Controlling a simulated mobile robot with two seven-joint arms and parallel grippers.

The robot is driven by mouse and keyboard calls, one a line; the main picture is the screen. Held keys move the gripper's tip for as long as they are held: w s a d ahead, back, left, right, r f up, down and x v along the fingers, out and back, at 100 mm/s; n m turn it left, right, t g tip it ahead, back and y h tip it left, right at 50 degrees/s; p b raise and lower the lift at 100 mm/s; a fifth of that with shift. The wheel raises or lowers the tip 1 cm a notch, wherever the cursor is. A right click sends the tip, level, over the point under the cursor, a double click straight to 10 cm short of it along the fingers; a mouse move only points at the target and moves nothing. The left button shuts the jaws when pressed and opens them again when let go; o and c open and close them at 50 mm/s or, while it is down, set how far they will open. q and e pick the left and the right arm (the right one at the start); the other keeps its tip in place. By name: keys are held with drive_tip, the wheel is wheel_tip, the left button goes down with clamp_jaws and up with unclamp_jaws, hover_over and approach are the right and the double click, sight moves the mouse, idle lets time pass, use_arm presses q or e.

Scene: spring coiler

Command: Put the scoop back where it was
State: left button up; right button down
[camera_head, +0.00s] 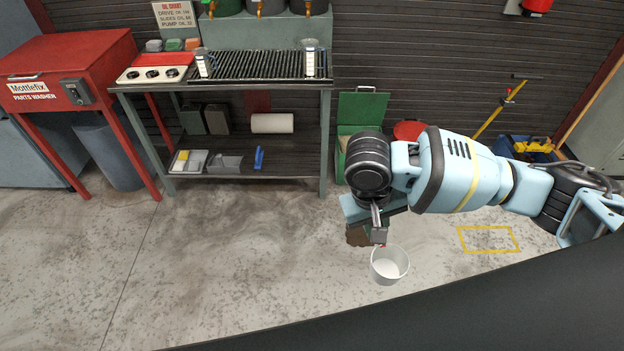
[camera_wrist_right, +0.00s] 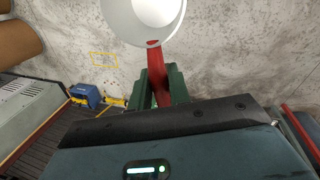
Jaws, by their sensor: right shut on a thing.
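The scoop (camera_head: 389,266) is a white round cup, seen from above in the head view with its mouth upward. In the right wrist view the scoop (camera_wrist_right: 150,22) shows at the top, with a red handle running down between the fingers. My right gripper (camera_head: 379,236) is shut on that handle, and the cup hangs out in front over the floor. A green bin (camera_head: 363,110) with its lid raised stands against the wall, partly hidden behind my right arm. My left gripper is not in view.
A grey workbench (camera_head: 230,88) with a lower shelf stands at the back left, beside a red parts washer (camera_head: 70,65). A red round container (camera_head: 410,130) stands right of the bin. The left floor is clear.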

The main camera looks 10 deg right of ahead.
wheel_tip(320, 180, down, 8)
drive_tip(key=s, duration=0.2)
drive_tip(key=shift+s, duration=0.4)
